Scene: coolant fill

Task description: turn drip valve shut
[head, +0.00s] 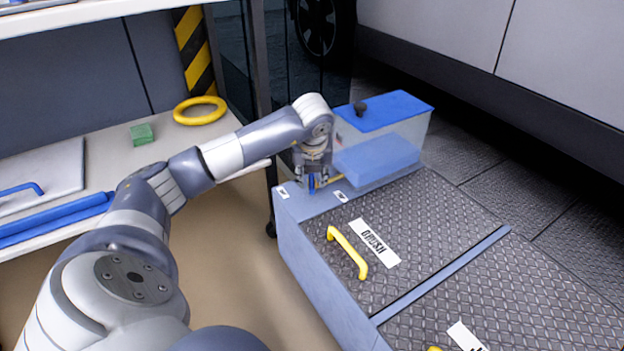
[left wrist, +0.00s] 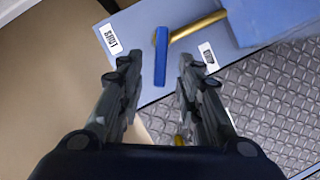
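The drip valve has a blue lever (left wrist: 161,57) at the end of a brass pipe (left wrist: 197,27). In the left wrist view the lever lies crosswise to the pipe, its free end between my left fingers. My left gripper (left wrist: 159,66) is open, with a visible gap on each side of the lever. In the head view my left gripper (head: 314,180) points down over the valve and partly hides it, beside the clear tank (head: 375,145) of blue liquid. White labels (left wrist: 110,38) and (left wrist: 208,57) sit on either side of the lever; their print is hard to read. My right gripper is not in view.
The tank has a blue lid (head: 390,110) with a dark cap. The blue cabinet has a tread-plate top (head: 415,235) with yellow handles (head: 347,252). At left, a workbench (head: 105,165) holds a yellow ring (head: 200,110) and green block (head: 141,134). A vehicle stands behind.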

